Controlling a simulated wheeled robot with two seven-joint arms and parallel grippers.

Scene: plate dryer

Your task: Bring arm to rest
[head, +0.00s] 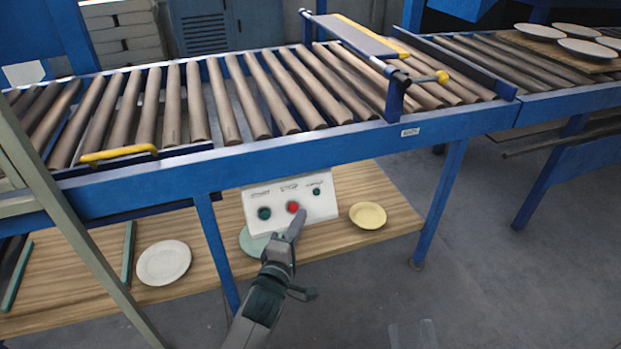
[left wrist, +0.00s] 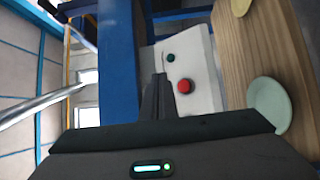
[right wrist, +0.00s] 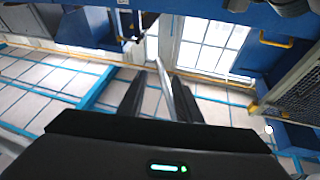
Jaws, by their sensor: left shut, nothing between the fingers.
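A white control panel (head: 292,203) hangs below the conveyor's front rail. It carries a red button (head: 292,207) and green buttons (head: 264,213). My left gripper (head: 298,216) is shut and empty in front of the panel, close beside the red button. In the left wrist view the closed fingers (left wrist: 159,80) reach over the panel, next to the red button (left wrist: 184,86); I cannot tell whether they touch the panel. My right gripper (right wrist: 158,95) is open in the right wrist view, its two dark fingers apart with nothing held.
The blue roller conveyor (head: 330,152) runs above the panel. A wooden shelf (head: 200,240) below holds a white plate (head: 163,262), a yellow plate (head: 368,215) and a pale green plate (head: 250,243). Several plates sit on a board (head: 541,44) at the far right. The grey floor (head: 480,270) at right is clear.

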